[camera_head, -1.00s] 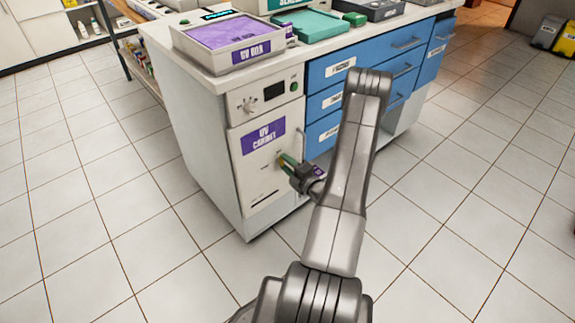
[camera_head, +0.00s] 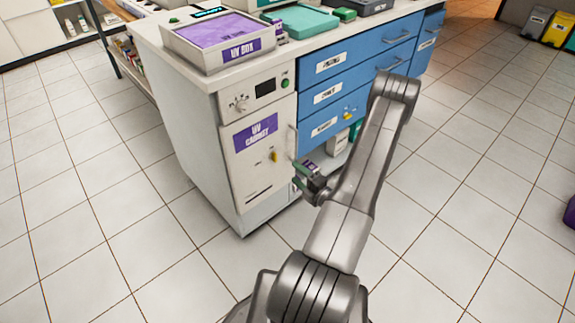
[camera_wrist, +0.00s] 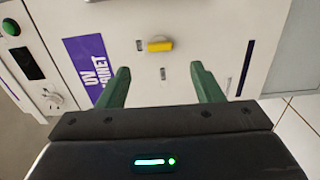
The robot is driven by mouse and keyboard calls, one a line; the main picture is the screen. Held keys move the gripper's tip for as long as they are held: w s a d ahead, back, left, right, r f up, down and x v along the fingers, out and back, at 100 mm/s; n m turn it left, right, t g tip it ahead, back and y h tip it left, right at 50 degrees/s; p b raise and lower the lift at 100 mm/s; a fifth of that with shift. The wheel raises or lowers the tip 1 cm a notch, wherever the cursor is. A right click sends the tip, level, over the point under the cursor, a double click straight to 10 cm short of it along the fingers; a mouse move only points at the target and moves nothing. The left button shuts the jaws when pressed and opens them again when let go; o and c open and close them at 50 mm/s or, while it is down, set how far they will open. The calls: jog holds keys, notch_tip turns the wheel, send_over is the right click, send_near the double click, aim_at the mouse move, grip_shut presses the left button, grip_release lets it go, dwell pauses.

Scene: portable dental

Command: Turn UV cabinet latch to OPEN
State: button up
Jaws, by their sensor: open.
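The UV cabinet (camera_head: 235,180) is a white door with a purple label (camera_head: 256,133). Its yellow latch (camera_head: 274,156) stands upright along the door. In the wrist view the latch (camera_wrist: 160,45) is a short yellow bar lying across the picture, with one small dark mark (camera_wrist: 139,45) in line with its left end and another (camera_wrist: 163,73) below it; their lettering is too small to read. My gripper (camera_head: 298,175) is open and empty, off the door to the right of the latch. In the wrist view its green fingers (camera_wrist: 160,70) are apart, with the latch beyond their tips, not touching.
A vertical door handle (camera_head: 292,142) is near my gripper. Above the latch are a dial (camera_head: 240,103), a dark display and a green button. Blue drawers (camera_head: 345,90) stand to the right, with open shelf space below. The UV box (camera_head: 212,62) sits on the counter. The tiled floor in front is clear.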

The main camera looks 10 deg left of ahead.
aim_at(274, 157)
jog(key=v, duration=0.4)
jog(key=shift+s+d, duration=0.25)
jog(key=shift+w+a, duration=0.1)
jog(key=b+x, duration=0.1)
jog(key=x, duration=1.2)
jog(key=shift+w+a, duration=0.2)
jog(key=shift+d, duration=0.1)
